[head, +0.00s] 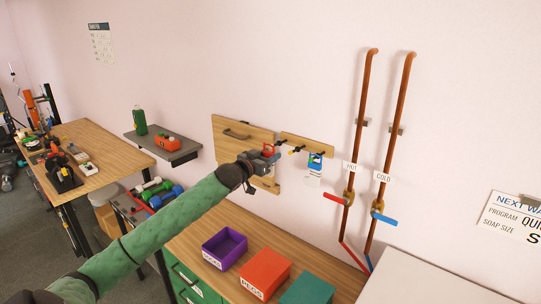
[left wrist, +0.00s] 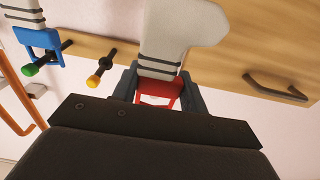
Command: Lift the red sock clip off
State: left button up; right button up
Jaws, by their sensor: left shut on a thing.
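The red sock clip (left wrist: 160,92) is between the fingers of my left gripper (left wrist: 158,88), which is shut on it. A pale sock with dark stripes (left wrist: 172,35) shows at the clip in the left wrist view. In the head view the red clip (head: 268,151) shows at the tip of my left gripper (head: 266,158), in front of the wooden wall board. Whether the clip still sits on a peg is hidden. My right gripper is not in view.
A blue clip (head: 316,158) with another sock hangs on a green-tipped peg (left wrist: 31,70). A yellow-tipped peg (left wrist: 93,82) beside it is bare. Purple (head: 217,262), red (head: 262,270) and green boxes (head: 308,291) stand on the bench below. Copper pipes (head: 361,110) rise at right.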

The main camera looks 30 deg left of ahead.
pick_arm(q)
jog(key=shift+s+a, duration=0.1)
jog(key=shift+s, duration=1.1)
